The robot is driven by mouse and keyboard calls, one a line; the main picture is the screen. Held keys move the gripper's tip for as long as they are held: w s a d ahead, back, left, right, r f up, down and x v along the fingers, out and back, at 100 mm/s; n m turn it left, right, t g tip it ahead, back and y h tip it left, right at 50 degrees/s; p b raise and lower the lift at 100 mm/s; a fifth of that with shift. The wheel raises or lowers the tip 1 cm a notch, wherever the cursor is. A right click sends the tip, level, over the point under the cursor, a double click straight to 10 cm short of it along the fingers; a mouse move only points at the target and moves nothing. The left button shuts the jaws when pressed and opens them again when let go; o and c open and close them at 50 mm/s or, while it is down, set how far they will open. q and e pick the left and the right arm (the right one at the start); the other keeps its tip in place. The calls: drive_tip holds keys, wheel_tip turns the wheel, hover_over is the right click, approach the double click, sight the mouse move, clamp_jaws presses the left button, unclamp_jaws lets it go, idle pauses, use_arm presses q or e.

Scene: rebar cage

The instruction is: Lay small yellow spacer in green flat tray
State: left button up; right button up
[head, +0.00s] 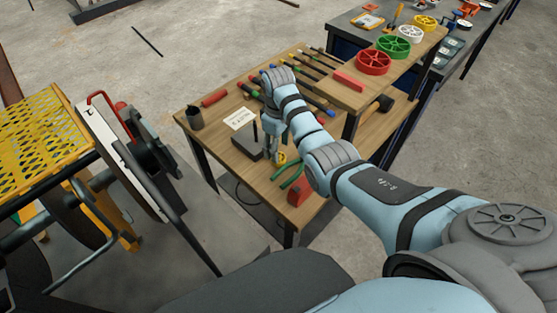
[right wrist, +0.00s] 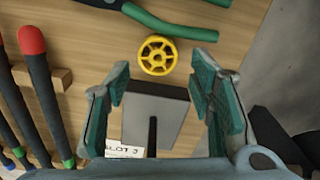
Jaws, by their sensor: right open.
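The small yellow spacer (right wrist: 144,58) is a spoked ring lying on the wooden bench in the right wrist view, just beyond my right fingertips. In the head view a bit of it (head: 281,159) shows beside the gripper. My right gripper (right wrist: 163,70) is open, with its fingers apart and nothing between the tips; it points down at the bench in the head view (head: 273,158). A green round spoked piece (head: 393,55) sits on the raised shelf among red, white and yellow ones; I cannot tell whether it is the green flat tray. My left gripper is not in view.
A grey slotted block (right wrist: 172,112) stands by my right fingers, near a card. Green-handled pliers (head: 290,176) lie close to the spacer. A dark cup (head: 195,118) and several rods are on the bench. A red wheel (head: 373,63) is on the shelf.

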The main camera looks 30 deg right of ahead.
drive_tip(key=f, duration=0.3)
drive_tip(key=f+b, duration=0.1)
drive_tip(key=f, duration=0.1)
drive_tip(key=shift+w, duration=0.4)
drive_tip(key=shift+s+r, duration=0.2)
drive_tip(key=shift+c, duration=1.1)
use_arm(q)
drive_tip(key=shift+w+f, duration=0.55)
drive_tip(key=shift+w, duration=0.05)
use_arm(e)
drive_tip(key=c, duration=0.5)
